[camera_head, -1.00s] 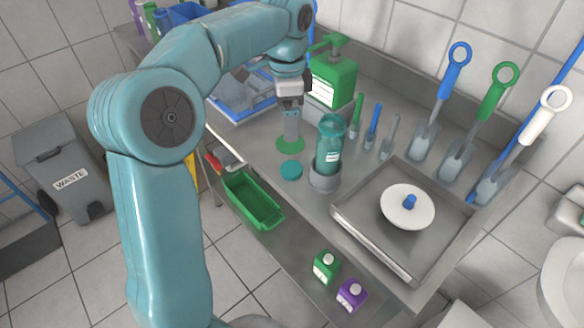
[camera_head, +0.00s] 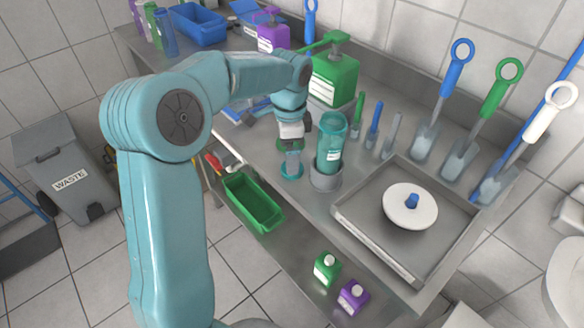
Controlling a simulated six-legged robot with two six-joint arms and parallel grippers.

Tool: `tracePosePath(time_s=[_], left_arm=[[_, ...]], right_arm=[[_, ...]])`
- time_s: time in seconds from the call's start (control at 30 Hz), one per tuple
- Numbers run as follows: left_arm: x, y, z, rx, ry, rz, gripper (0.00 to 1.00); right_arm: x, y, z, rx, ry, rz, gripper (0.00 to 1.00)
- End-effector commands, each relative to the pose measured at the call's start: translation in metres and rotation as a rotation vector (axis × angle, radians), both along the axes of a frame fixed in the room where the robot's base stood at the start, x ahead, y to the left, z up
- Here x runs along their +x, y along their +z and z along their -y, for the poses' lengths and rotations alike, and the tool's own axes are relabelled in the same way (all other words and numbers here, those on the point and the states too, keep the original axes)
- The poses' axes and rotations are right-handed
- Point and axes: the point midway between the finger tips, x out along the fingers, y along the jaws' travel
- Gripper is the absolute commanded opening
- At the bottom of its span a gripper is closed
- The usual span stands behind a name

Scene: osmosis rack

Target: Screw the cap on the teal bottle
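The teal bottle (camera_head: 331,142) is see-through with a white label. It stands upright in a grey round holder (camera_head: 325,179) on the steel counter, and its top shows no cap. A teal round cap (camera_head: 291,171) lies on the counter just left of the holder. My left gripper (camera_head: 291,164) points down right over the cap, its fingertips at or just above it. The fingers are small and partly hidden by the wrist, so their opening is unclear. My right gripper is not in view.
A green pump bottle (camera_head: 334,75) stands behind the teal bottle. Brushes and scrapers (camera_head: 373,125) stand to its right. A steel sink tray (camera_head: 390,265) with a white disc (camera_head: 410,205) lies at the right. A green bin (camera_head: 252,202) hangs at the front edge.

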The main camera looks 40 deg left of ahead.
Motion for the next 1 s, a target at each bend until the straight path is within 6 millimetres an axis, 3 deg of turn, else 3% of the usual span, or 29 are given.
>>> tracePosePath(time_s=[0.3,0.67,0.7,0.87,1.0], left_arm=[[0.0,-0.044,0.001,-0.002,-0.001,-0.004,0.96],[0.0,-0.047,0.001,0.0,-0.001,-0.001,0.96],[0.0,-0.047,0.001,-0.001,-0.001,-0.001,0.92],[0.0,-0.047,0.001,-0.001,-0.001,-0.001,0.4],[0.0,-0.047,0.001,-0.001,-0.001,-0.001,0.36]], right_arm=[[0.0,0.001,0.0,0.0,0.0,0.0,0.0],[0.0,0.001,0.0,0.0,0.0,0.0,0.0],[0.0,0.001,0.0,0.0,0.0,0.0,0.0],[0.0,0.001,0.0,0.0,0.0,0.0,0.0],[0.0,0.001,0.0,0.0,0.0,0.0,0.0]])
